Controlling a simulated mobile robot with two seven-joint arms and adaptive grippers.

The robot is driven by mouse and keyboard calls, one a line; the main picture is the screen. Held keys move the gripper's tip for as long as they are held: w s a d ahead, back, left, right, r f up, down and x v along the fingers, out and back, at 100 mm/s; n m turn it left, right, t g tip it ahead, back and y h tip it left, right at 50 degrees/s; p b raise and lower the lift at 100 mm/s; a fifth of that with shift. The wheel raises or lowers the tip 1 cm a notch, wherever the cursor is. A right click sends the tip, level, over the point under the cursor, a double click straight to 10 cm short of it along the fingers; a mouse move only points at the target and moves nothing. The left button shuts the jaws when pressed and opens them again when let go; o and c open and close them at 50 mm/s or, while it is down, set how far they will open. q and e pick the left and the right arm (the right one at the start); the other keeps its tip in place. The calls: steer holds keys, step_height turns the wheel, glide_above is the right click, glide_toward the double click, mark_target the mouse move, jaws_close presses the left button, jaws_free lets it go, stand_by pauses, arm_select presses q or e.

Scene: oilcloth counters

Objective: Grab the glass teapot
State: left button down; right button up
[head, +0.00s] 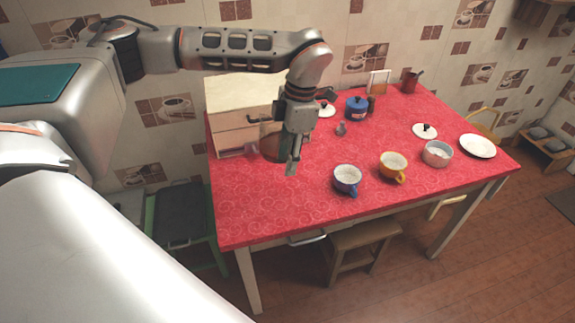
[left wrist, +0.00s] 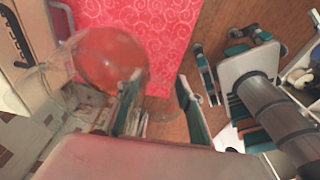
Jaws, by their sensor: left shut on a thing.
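The glass teapot (left wrist: 112,58) is a clear, round vessel in the left wrist view, with the red cloth showing through it. In the head view its glass body (head: 270,142) is faint, just left of my left gripper (head: 293,166). In the left wrist view my left gripper (left wrist: 160,95) is shut on the teapot, with a faint clear part between its fingers. The exact grasp is hard to see through the glass. My right gripper (left wrist: 228,62) shows at the right of the left wrist view, its fingers apart and empty. It is not in the head view.
A wooden box (head: 238,130) stands close behind the teapot. The front left cloth is clear.

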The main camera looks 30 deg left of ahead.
mark_target(289, 138)
arm_select(q)
steer(key=shift+r, duration=1.7)
stand_by(1.9)
